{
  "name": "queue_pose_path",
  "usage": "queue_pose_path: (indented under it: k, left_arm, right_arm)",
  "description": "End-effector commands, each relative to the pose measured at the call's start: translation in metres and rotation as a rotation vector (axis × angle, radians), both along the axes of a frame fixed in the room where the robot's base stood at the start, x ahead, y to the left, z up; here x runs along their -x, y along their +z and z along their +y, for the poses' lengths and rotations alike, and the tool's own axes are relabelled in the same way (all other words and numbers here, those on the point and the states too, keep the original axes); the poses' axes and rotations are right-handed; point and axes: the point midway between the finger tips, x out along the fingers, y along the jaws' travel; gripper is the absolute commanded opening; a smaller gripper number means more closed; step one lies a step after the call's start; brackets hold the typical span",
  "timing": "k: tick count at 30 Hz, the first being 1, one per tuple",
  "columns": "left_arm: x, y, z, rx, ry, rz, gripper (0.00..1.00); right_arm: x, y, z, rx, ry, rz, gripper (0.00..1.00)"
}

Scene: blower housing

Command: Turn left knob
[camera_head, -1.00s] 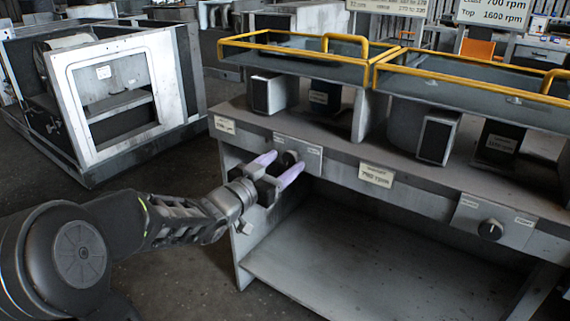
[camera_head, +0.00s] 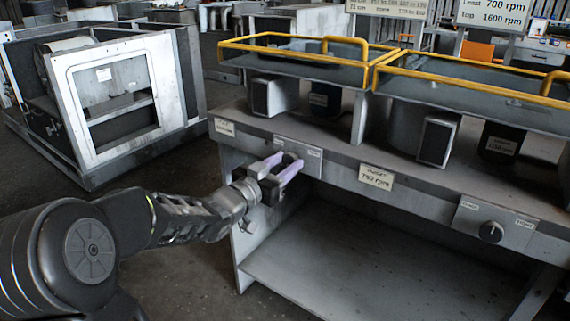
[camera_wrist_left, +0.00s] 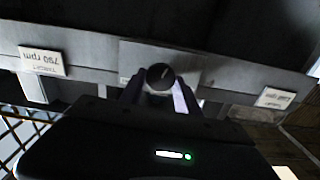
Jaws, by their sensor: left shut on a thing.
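The left knob (camera_wrist_left: 160,76) is a small dark round knob with a light pointer mark, on a grey plate (camera_head: 299,150) at the left of the bench's front edge. My left gripper (camera_head: 283,164), with pale purple fingers, is shut on it, one finger on each side. In the left wrist view the knob shows between the fingertips (camera_wrist_left: 161,88). In the head view the fingers mostly hide it. The right knob (camera_head: 490,231), dark and round, sits free on its own plate at the right. My right gripper is not in view.
A metal blower housing (camera_head: 115,100) stands at the left. The space under the bench top is open.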

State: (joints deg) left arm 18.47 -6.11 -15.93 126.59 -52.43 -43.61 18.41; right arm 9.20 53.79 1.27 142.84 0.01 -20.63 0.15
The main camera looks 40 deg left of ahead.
Motion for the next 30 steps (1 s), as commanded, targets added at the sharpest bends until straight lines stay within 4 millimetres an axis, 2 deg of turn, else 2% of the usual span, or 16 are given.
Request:
queue_pose_path:
  k: [5, 17, 30]
  left_arm:
    - [0.000, 0.000, 0.000, 0.000, 0.000, 0.000, 0.00]
    - [0.000, -0.002, 0.000, -0.054, 0.000, 0.001, 0.00]
    - [0.000, -0.004, -0.001, -0.339, 0.000, 0.006, 0.00]
  right_arm:
    - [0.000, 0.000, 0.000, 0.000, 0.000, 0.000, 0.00]
    - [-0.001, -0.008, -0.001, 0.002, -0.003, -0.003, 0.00]
    - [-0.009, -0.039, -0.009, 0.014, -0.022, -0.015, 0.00]
